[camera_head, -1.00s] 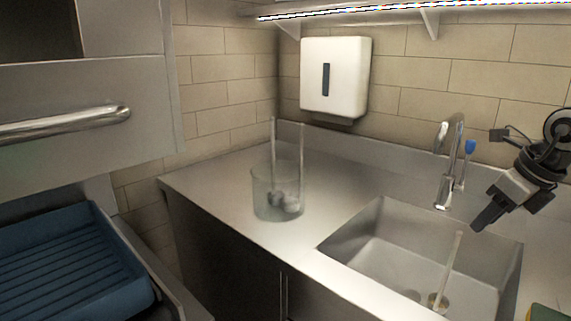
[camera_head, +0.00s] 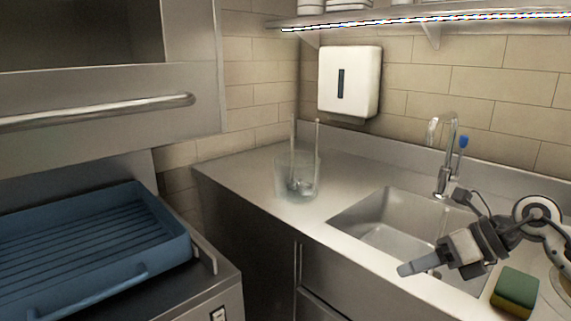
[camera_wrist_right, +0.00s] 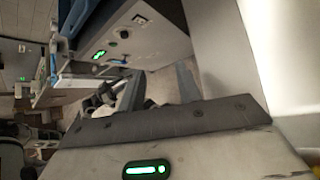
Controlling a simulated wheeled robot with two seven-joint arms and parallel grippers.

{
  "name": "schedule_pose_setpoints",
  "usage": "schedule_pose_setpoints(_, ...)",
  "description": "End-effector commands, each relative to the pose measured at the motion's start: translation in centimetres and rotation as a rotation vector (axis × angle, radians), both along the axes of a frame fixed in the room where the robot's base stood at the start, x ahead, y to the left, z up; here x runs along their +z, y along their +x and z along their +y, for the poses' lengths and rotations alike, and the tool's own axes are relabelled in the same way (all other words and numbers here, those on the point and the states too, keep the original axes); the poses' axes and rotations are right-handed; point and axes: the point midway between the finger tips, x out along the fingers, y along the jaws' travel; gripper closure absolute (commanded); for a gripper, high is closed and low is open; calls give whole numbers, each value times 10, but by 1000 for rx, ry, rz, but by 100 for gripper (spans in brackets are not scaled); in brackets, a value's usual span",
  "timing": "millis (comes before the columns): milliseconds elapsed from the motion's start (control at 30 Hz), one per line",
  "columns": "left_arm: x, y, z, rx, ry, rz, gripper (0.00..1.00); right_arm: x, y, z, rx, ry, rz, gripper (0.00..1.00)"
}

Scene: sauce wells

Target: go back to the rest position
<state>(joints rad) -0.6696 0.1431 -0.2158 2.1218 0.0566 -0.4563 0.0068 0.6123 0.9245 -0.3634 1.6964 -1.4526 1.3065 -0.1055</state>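My right gripper (camera_head: 408,268) is in front of the sink (camera_head: 385,240) in the head view, pointing left, with my arm coming in from the right. In the right wrist view its two fingers (camera_wrist_right: 160,86) stand apart with nothing between them. A clear container (camera_head: 283,182) with two long-handled utensils stands on the steel counter to the left of the sink, apart from the gripper. My left gripper is not in view.
A blue ribbed tray (camera_head: 185,240) sits on the machine at left, under a raised hood with a bar handle (camera_head: 100,113). A faucet (camera_head: 447,165) rises behind the sink. A green and yellow sponge (camera_head: 514,290) lies near my right arm. A white dispenser (camera_head: 360,80) hangs on the wall.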

Motion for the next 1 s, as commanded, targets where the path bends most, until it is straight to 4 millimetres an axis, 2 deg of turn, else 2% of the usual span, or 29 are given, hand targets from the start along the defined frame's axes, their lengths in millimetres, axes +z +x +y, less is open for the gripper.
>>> schedule_pose_setpoints(33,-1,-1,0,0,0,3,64,-11,-8,31,12,136,29,66)
schedule_pose_setpoints(100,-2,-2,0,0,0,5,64,-16,-22,77,-10,402,88,66)
schedule_pose_setpoints(200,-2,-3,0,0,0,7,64,-14,-37,120,-147,830,230,66)
schedule_pose_setpoints(233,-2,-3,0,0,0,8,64,-14,-39,125,-211,953,284,66)
schedule_pose_setpoints(267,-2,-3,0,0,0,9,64,-16,-41,128,-284,1071,344,66)
schedule_pose_setpoints(367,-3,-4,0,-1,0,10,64,-40,-45,120,-595,1417,575,66)
schedule_pose_setpoints(467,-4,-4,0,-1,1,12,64,-95,-62,103,-989,1674,851,66)
schedule_pose_setpoints(500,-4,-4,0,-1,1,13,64,-122,-74,97,-1156,1745,965,66)
schedule_pose_setpoints(600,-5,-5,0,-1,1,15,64,-177,-111,93,-1495,1826,1202,66)
schedule_pose_setpoints(700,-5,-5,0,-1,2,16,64,-213,-147,97,-1744,1838,1381,66)
schedule_pose_setpoints(833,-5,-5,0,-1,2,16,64,-238,-179,104,-1930,1818,1523,66)
schedule_pose_setpoints(1000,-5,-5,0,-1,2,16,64,-245,-191,107,-1993,1804,1573,66)
